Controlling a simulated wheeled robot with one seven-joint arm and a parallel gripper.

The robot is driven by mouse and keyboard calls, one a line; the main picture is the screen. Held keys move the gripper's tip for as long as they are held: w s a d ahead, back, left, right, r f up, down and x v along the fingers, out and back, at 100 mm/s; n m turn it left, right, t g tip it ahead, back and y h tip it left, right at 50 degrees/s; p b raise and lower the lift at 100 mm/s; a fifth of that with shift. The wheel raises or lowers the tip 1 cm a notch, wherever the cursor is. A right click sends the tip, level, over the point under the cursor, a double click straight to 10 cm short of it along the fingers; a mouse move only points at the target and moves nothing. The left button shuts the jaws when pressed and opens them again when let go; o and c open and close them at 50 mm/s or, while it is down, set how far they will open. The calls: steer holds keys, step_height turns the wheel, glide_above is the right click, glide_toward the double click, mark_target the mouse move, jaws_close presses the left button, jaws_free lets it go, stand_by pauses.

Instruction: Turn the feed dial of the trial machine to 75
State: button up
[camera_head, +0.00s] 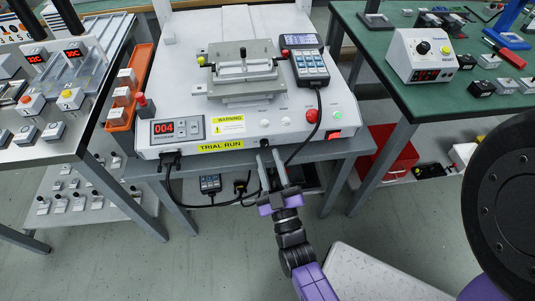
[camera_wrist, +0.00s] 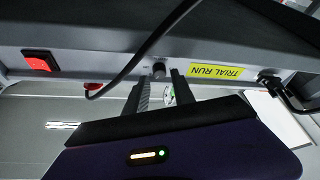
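The trial machine (camera_head: 190,85) is a white unit with a yellow TRIAL RUN label (camera_head: 221,146) on its front edge; the label also shows in the wrist view (camera_wrist: 216,72). A small dark knob (camera_head: 264,143), apparently the feed dial, sits on the front face right of that label. The knob also shows in the wrist view (camera_wrist: 158,69). Its setting cannot be read. My gripper (camera_head: 269,154) is open, its fingers pointing at the front face. In the wrist view my gripper (camera_wrist: 162,77) has its two fingertips either side of the knob, with a gap; contact cannot be told.
A black cable (camera_head: 309,130) hangs over the front edge right of my gripper. A red switch (camera_head: 334,134) sits further right; another cable (camera_head: 169,165) plugs in at left. A display (camera_head: 164,128) reads 004. A green table (camera_head: 375,45) stands right.

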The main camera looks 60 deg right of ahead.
steer(key=v, duration=0.5)
steer(key=shift+s+a+f, duration=0.1)
steer(key=shift+s+a, duration=0.15)
stand_by(0.3)
steer(key=s+a+r+n+g+y, duration=0.1)
steer(key=s+a+r+n+y, duration=0.1)
steer(key=s+a+r+y, duration=0.35)
steer(key=s+a+r+n+y, duration=0.2)
steer(key=s+a+r+y, duration=0.1)
steer(key=s+a+y, duration=0.55)
step_height(320, 180, up, 21)
steer(key=w+y+p, duration=0.1)
steer(key=p, duration=1.9)
steer(key=shift+f, duration=0.2)
